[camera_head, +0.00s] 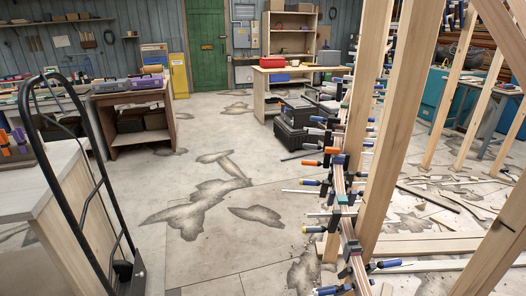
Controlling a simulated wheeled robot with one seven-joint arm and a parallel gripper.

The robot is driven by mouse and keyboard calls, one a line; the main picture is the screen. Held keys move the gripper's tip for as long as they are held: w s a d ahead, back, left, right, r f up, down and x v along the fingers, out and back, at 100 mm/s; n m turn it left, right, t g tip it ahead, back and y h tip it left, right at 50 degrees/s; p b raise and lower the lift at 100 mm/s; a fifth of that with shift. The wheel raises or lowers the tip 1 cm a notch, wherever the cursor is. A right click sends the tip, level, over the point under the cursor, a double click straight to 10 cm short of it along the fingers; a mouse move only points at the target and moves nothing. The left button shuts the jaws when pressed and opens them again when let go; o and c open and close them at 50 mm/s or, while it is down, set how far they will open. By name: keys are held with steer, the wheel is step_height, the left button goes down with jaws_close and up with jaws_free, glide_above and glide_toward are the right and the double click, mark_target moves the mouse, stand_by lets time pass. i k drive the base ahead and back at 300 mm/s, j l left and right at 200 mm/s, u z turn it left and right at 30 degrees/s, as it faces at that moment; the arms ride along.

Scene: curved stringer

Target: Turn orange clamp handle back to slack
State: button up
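A curved wooden stringer (338,185) runs up the right middle of the head view, lined with several bar clamps. Most clamp handles on it are blue, such as the blue handle (309,182). An orange clamp handle (332,150) sticks out to the left of the stringer at mid height. A second orange piece (311,163) shows just below and left of it; I cannot tell whether both belong to one clamp. How tight the screw is cannot be seen. My gripper is not in this view.
Wooden posts (380,125) stand just right of the stringer. A black tubular frame (75,170) and a pale-topped workbench (52,180) are at left. Black cases (295,125) stand behind the clamps. The concrete floor (230,245) in the middle is clear.

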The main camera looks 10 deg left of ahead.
mark_target(330, 152)
steer(key=i+j+u, duration=0.1)
steer(key=i+j, duration=1.9)
steer(key=i, duration=0.15)
steer(key=i+j+u, duration=0.1)
steer(key=i+j, duration=0.2)
steer(key=i, duration=0.2)
steer(key=i+j, duration=0.3)
steer(key=i, duration=0.15)
steer(key=i+l+u, duration=0.1)
steer(key=l, duration=0.2)
